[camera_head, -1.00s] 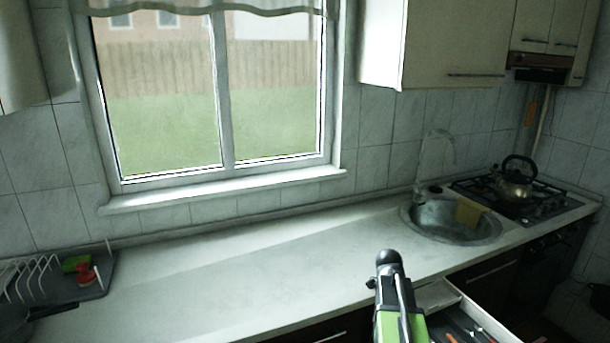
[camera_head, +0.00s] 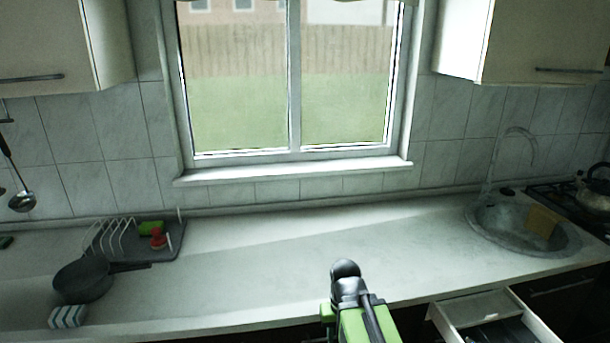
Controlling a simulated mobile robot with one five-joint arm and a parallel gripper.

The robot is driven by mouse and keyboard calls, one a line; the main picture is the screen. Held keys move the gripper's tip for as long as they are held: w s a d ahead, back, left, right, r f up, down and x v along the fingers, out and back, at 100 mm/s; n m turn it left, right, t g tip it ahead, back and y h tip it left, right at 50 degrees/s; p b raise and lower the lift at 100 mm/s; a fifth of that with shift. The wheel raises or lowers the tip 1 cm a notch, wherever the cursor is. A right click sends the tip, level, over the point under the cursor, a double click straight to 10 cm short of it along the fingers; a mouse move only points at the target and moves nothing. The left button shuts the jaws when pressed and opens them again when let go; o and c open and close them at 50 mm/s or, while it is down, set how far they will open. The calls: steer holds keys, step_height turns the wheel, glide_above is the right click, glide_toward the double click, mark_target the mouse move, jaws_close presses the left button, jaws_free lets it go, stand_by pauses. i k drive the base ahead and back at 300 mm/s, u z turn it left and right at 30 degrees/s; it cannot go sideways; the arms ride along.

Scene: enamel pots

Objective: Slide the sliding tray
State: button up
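An open drawer (camera_head: 537,328) juts out below the counter at the lower right, with white walls. A pale flat piece (camera_head: 474,309) lies across its back part and may be the sliding tray. Darker contents (camera_head: 492,333) show in front of it, cut by the bottom edge of the picture. My black and green arm rises at the bottom middle, left of the drawer and apart from it in the picture. No gripper fingers can be made out.
The long counter (camera_head: 320,258) is clear in the middle. A round sink (camera_head: 490,240) and a stove with a kettle (camera_head: 594,190) are at the right. A dish rack (camera_head: 112,240), a dark pan (camera_head: 84,279) and a striped sponge (camera_head: 67,316) are at the left.

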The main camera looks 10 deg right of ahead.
mark_target(468, 311)
steer(key=z, duration=3.05)
steer(key=k, duration=0.85)
steer(key=u, duration=1.3)
steer(key=i, duration=0.95)
